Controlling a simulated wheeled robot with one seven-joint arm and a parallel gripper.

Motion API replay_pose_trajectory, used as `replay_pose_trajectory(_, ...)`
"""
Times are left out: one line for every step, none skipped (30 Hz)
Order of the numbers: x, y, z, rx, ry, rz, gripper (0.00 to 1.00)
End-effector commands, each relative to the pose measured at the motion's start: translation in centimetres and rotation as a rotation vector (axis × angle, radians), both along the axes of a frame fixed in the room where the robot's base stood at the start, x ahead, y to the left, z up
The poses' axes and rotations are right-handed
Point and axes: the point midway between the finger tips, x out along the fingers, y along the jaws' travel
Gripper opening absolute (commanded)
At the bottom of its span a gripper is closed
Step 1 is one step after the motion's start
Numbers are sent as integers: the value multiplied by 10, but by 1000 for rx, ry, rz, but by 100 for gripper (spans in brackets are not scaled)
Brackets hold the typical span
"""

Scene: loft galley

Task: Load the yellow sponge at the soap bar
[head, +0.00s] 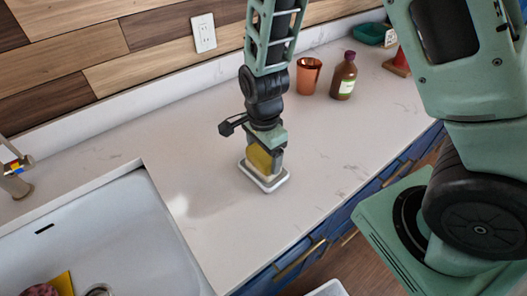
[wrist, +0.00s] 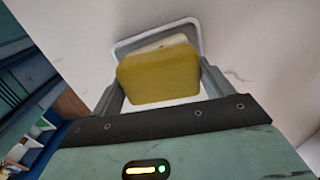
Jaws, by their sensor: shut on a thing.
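The yellow sponge (head: 257,158) is between the fingers of my gripper (head: 264,163), which is shut on it. In the wrist view the sponge (wrist: 158,76) fills the space between both fingers (wrist: 160,92). Below it on the counter is a small pale tray (head: 271,185), whose rim also shows in the wrist view (wrist: 150,34). A cream bar (wrist: 166,44), apparently the soap, shows just past the sponge inside the tray; the rest of it is hidden. I cannot tell whether the sponge touches the bar or the tray.
A copper cup (head: 309,77) and a brown bottle (head: 344,77) stand behind to the right. A green container (head: 370,34) is farther back. The counter around the tray is clear.

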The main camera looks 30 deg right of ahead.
Motion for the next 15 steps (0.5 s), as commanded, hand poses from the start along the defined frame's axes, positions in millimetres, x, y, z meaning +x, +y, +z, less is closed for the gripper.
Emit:
replay_pose_trajectory(-1, 0, -2, -2, 3, 0, 61)
replay_pose_trajectory(-1, 0, -2, -2, 3, 0, 61)
replay_pose_trajectory(-1, 0, -2, -2, 3, 0, 61)
replay_pose_trajectory(-1, 0, -2, -2, 3, 0, 61)
replay_pose_trajectory(-1, 0, -2, -2, 3, 0, 61)
replay_pose_trajectory(-1, 0, -2, -2, 3, 0, 61)
replay_pose_trajectory(-1, 0, -2, -2, 3, 0, 61)
replay_pose_trajectory(-1, 0, -2, -2, 3, 0, 61)
replay_pose_trajectory(-1, 0, -1, -2, 4, 0, 61)
replay_pose_trajectory(-1, 0, 0, -2, 4, 0, 61)
replay_pose_trajectory(-1, 0, 1, -2, 4, 0, 61)
replay_pose_trajectory(-1, 0, 4, -2, 4, 0, 61)
replay_pose_trajectory(-1, 0, 6, -2, 4, 0, 61)
replay_pose_trajectory(-1, 0, 8, -2, 3, 0, 61)
replay_pose_trajectory(-1, 0, 12, -1, 3, 0, 61)
